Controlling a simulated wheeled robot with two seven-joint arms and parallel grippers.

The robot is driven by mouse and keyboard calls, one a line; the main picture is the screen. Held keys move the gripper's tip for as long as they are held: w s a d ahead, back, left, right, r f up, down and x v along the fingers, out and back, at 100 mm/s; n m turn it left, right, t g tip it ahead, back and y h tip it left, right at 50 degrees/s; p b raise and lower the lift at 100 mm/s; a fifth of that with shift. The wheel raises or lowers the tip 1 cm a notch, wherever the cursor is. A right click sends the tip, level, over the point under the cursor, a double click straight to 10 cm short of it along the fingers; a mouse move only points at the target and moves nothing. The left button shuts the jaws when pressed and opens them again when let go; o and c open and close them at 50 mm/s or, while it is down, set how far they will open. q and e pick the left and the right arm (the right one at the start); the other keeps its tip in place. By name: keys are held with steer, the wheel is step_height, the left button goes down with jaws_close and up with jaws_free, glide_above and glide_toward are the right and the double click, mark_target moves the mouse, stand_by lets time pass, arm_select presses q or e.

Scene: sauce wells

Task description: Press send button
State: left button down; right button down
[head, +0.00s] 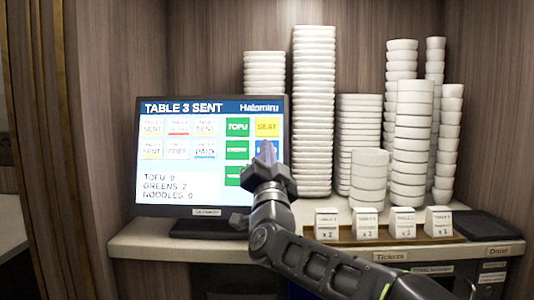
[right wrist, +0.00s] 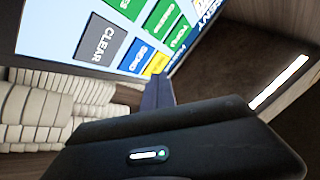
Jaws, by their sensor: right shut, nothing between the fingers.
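The touch screen (head: 180,190) stands on the counter and its header reads "TABLE 3 SENT". In the right wrist view the blue SEND button (right wrist: 137,55) sits between the grey CLEAR button (right wrist: 100,40) and the yellow button (right wrist: 157,63). In the head view my right gripper covers most of the blue button and what lies below it. My right gripper (head: 267,150) is shut and empty, its fingertips in front of the screen's right column. Its fingers also show in the right wrist view (right wrist: 158,90). I cannot tell whether they touch the screen. My left gripper is out of view.
Tall stacks of white bowls (head: 314,110) stand right of the screen. Several small white cards (head: 367,223) stand in a row on the counter front. A dark tray (head: 478,227) lies at the right. The screen's left side is clear.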

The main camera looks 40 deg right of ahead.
steer(key=shift+s+a+r, duration=0.35)
steer(key=shift+s+a, duration=0.35)
steer(key=shift+s, duration=0.15)
stand_by(0.3)
